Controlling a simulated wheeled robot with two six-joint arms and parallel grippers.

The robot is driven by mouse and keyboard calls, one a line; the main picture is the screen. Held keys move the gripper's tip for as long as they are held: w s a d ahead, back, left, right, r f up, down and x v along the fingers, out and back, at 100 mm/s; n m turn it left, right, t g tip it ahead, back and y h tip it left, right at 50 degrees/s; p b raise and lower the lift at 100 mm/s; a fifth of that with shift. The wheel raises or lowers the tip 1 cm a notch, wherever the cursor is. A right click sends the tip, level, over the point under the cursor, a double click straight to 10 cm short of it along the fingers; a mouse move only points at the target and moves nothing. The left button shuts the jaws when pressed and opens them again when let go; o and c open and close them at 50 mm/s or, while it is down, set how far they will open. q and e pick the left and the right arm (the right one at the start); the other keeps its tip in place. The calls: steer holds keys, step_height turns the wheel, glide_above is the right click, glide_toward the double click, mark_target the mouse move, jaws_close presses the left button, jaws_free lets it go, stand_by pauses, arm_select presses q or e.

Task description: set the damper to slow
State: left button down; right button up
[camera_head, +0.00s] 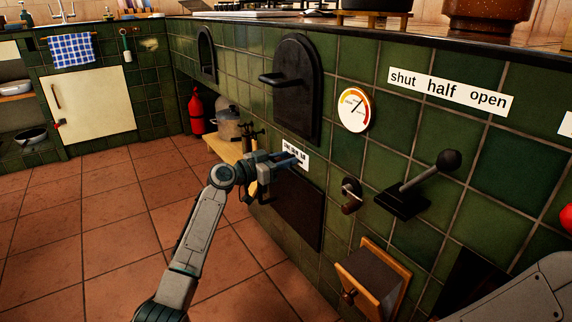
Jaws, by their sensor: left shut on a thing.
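My left gripper (290,161) is at the green tiled front, just under a small white label (296,149) whose words are too small to read. Its fingers are shut on a small part there, apparently the damper, which they mostly hide. A dark metal panel (297,206) lies just below the gripper. To the right, a lever with a black ball knob (447,161) sticks out and up from a black plate, below a larger label (449,92) reading "shut half open". My right gripper is out of view; only a grey part of my arm shows at the lower right.
A round gauge (354,109), a small knobbed handle (350,195) and an open wooden-edged drawer or flap (374,277) are on the front. A black arched door (297,88) is above. A red extinguisher (196,112) stands behind. The tiled floor (120,210) at left is clear.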

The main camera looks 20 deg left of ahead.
arm_select(q)
steer(key=c, duration=1.4)
jaws_free()
steer(key=shift+o, duration=0.2)
steer(key=p+v, duration=0.3)
steer(key=v, duration=0.8)
steer(key=shift+p, duration=0.4)
